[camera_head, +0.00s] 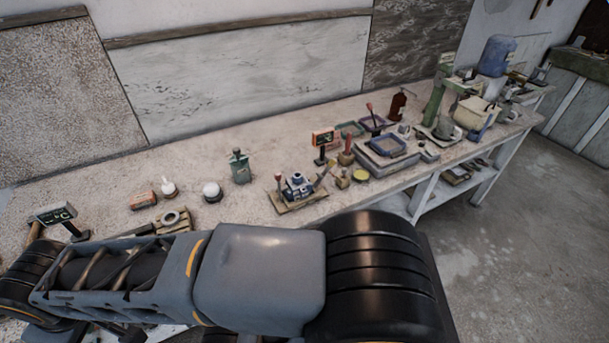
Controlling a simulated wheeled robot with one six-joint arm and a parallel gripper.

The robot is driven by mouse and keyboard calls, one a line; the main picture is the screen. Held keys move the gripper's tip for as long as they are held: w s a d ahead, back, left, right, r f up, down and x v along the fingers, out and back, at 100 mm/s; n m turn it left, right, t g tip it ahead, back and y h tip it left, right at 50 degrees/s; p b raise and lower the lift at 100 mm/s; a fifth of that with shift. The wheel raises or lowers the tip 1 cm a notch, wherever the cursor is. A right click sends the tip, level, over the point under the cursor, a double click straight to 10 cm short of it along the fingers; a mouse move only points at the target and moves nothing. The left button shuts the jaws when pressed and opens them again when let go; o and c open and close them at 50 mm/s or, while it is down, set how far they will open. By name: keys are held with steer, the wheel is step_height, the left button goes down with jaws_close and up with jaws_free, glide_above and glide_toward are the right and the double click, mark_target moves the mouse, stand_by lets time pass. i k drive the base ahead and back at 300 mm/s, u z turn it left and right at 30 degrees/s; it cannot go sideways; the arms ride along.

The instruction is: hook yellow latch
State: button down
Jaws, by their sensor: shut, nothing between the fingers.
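I cannot clearly make out a yellow latch. A small blue-grey fixture (297,186) sits on a tan board on the bench, with a red-knobbed lever at its left. A yellowish upright piece (322,174) stands at its right side; it is too small to tell whether this is a latch or whether it is hooked. My arm crosses the foreground in front of the bench. My gripper is not visible in this view.
The long workbench (110,182) runs along the wall. A white sphere (212,190), a green bottle (239,167) and a red block (143,201) stand left of the fixture. Trays (388,150) and a green machine (437,105) stand right. Open floor (530,230) lies at right.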

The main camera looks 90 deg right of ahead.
mark_target(332, 161)
steer(key=z, duration=0.05)
steer(key=i, duration=0.2)
steer(key=z, duration=5.35)
steer(key=i, duration=1.2)
steer(key=u, duration=1.55)
